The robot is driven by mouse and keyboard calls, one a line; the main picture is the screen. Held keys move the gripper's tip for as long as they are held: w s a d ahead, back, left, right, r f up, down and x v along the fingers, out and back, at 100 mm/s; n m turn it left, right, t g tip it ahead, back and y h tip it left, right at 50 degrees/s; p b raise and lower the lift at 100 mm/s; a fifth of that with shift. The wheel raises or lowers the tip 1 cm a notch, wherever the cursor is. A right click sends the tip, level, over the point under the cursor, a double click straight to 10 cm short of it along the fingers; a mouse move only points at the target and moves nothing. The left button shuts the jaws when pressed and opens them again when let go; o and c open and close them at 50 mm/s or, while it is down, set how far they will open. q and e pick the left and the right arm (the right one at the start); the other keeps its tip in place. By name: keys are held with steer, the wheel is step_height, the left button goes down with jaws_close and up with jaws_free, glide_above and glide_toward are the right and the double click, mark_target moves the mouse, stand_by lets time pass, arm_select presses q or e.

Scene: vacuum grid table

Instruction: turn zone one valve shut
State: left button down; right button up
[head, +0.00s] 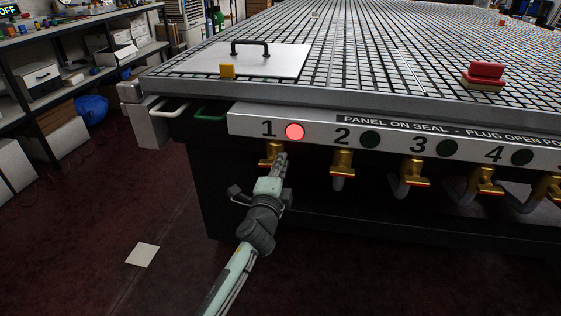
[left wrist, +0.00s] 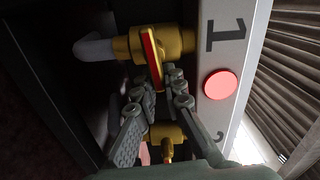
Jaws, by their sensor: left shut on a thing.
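The zone one valve (head: 268,150) is brass and hangs below the number 1 on the table's front panel (head: 320,137). The lamp (head: 295,132) beside the 1 glows red. In the left wrist view the valve body (left wrist: 165,43) has a handle (left wrist: 151,58) with a red strip. My left gripper (head: 280,162) is at this valve, its fingers (left wrist: 166,88) closed around the near end of the handle. The fingertips hide part of the handle. My right gripper is not in view.
Valves two (head: 342,162), three (head: 411,178) and four (head: 486,180) hang further right, with dark lamps above them. Shelves stand at left.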

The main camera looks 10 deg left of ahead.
arm_select(q)
steer(key=shift+f+m, duration=0.15)
steer(key=shift+m, duration=0.35)
steer(key=c, duration=1.6)
jaws_free()
steer(key=shift+s, duration=0.15)
steer(key=s, duration=1.1)
steer(key=shift+s, duration=0.35)
